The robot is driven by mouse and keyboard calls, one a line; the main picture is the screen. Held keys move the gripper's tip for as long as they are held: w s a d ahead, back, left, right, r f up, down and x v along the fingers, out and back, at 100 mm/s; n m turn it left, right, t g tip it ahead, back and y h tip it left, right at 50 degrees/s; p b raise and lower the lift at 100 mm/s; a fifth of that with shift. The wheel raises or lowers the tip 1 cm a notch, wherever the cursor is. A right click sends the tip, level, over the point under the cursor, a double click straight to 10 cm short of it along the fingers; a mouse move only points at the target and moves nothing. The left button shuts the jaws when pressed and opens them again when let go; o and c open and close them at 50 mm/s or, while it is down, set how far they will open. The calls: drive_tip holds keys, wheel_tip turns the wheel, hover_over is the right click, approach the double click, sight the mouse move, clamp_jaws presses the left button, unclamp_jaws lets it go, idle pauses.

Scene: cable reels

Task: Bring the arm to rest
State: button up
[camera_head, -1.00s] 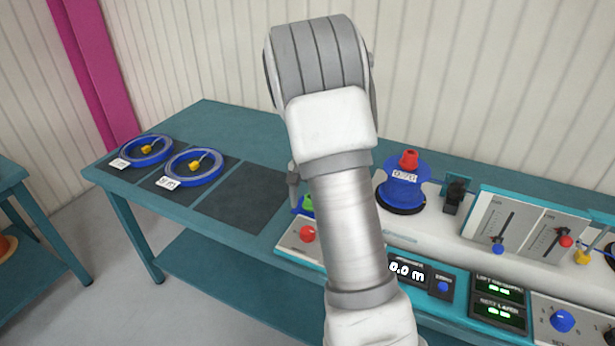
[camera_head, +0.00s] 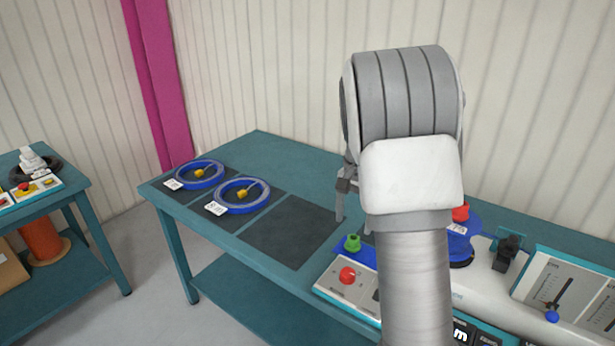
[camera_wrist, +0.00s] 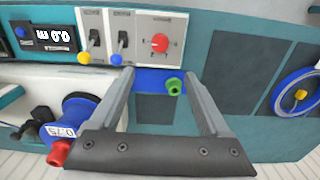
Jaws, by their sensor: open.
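My arm rises through the middle of the head view and bends over the table (camera_head: 290,150). My gripper (camera_head: 350,205) shows partly behind the forearm, pointing down. In the wrist view my gripper (camera_wrist: 160,85) has its two fingers apart with nothing held between them. Beyond the fingers are a green knob (camera_wrist: 174,86) and a blue plate (camera_wrist: 150,80). The green knob also shows in the head view (camera_head: 352,243), just below the fingers. I cannot tell whether the fingertips touch anything.
Two blue cable coils (camera_head: 201,174) (camera_head: 241,195) lie on dark mats at the left. An empty dark mat (camera_head: 290,235) is beside them. A control panel with a red knob (camera_head: 347,275) and a blue reel (camera_wrist: 80,112) with a red top stand close to my gripper. Another table (camera_head: 75,192) stands at far left.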

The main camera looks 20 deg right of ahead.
drive_tip(key=s+a+r+n+t, duration=0.2)
drive_tip(key=s+a+r+n, duration=0.2)
drive_tip(key=s+a+r, duration=0.4)
drive_tip(key=s+a+r+n+t, duration=0.2)
drive_tip(key=s+a+r+n, duration=0.25)
drive_tip(key=s, duration=0.55)
drive_tip(key=s+a+n+t, duration=0.1)
drive_tip(key=s+n, duration=0.1)
drive_tip(key=s, duration=0.5)
drive_tip(key=shift+a+t, duration=0.3)
drive_tip(key=shift+a, duration=0.1)
